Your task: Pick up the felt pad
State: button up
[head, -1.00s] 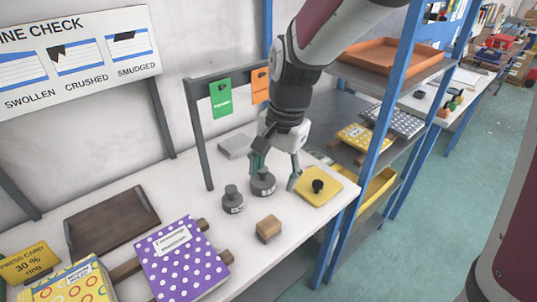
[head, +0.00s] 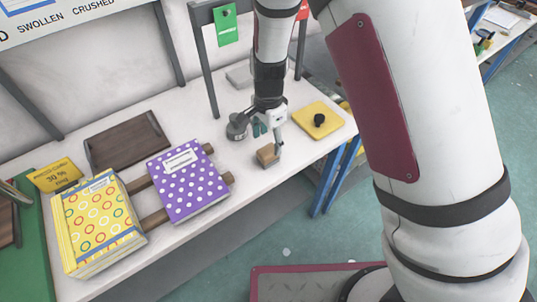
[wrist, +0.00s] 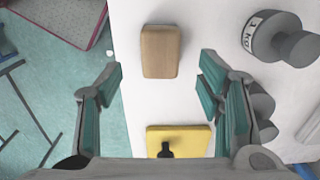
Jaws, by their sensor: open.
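A small tan block (head: 268,155) with rounded edges, most likely the felt pad, lies on the white table near its front edge. In the wrist view the block (wrist: 160,52) is ahead of and between the line of my fingers, with its long side along the viewing direction. My gripper (head: 268,137) is open and empty, pointing down just behind and above the block, not touching it as far as I can tell. The wrist view shows both teal-padded fingers of my gripper (wrist: 160,85) wide apart.
Grey weights (head: 237,127) stand left of my gripper, one marked 1 kg (wrist: 262,38). A yellow plate (head: 305,122) with a black knob lies right. A purple dotted book (head: 190,190) and a yellow book (head: 98,222) rest further left. Bare table surrounds the block.

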aim_at(268, 150)
jog(key=shift+a+f+p, duration=0.1)
jog(key=shift+f+p, duration=0.4)
jog(key=shift+f, duration=2.55)
jog(key=c, duration=1.3)
